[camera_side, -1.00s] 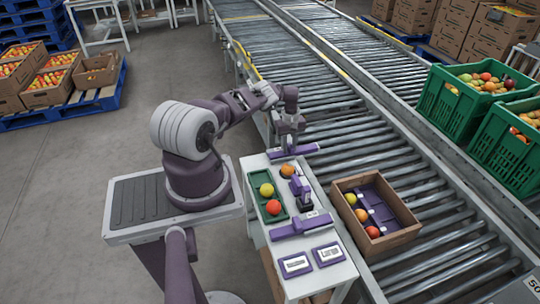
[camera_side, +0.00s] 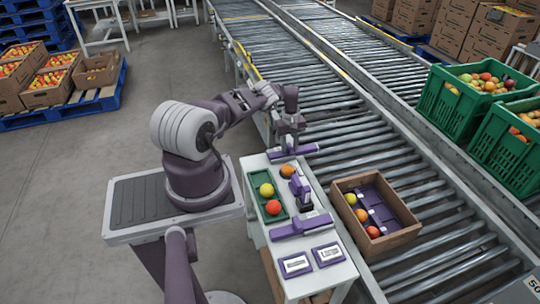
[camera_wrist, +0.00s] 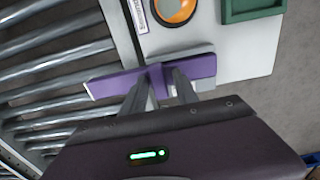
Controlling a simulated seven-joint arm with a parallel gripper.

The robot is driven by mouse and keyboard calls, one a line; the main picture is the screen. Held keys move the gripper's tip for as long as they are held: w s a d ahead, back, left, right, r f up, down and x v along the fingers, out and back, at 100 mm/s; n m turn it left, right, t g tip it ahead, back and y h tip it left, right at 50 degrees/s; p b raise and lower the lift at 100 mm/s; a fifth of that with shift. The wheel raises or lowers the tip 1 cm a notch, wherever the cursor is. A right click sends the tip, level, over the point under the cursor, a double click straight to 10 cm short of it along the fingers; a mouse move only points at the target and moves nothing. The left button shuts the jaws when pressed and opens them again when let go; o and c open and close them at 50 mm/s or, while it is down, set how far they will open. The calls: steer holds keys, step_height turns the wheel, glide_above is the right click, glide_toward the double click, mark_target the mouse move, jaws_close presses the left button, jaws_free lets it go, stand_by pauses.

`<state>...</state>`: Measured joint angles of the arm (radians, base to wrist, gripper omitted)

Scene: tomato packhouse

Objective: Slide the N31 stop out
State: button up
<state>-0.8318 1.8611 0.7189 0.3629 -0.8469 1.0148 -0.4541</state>
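A purple stop bar (camera_side: 292,151) lies across the far end of the white table. It also shows in the wrist view (camera_wrist: 108,86), with a raised fin between my fingers. My gripper (camera_side: 290,142) is right above this bar, and its two fingertips (camera_wrist: 164,76) stand on either side of the fin. Whether they press on it, I cannot tell. A second purple stop (camera_side: 302,226) lies across the table nearer the front. No N31 marking is readable on either bar.
Between the stops are a green tray (camera_side: 256,190) with a yellow and a red tomato, an orange tomato (camera_side: 288,170) and a purple stand (camera_side: 302,190). Two label plates (camera_side: 328,255) lie in front. A cardboard box (camera_side: 402,238) with tomatoes stands on the rollers at right.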

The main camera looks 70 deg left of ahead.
mark_target(288, 146)
steer(key=shift+s+f, duration=0.6)
steer(key=shift+s, duration=0.1)
steer(key=shift+a+r, duration=0.3)
steer(key=shift+r, duration=0.35)
steer(key=shift+w+d+r, duration=0.3)
steer(key=shift+r, duration=0.35)
steer(key=shift+w+r, duration=0.1)
steer(key=shift+r, duration=0.95)
step_height(288, 146, up, 7)
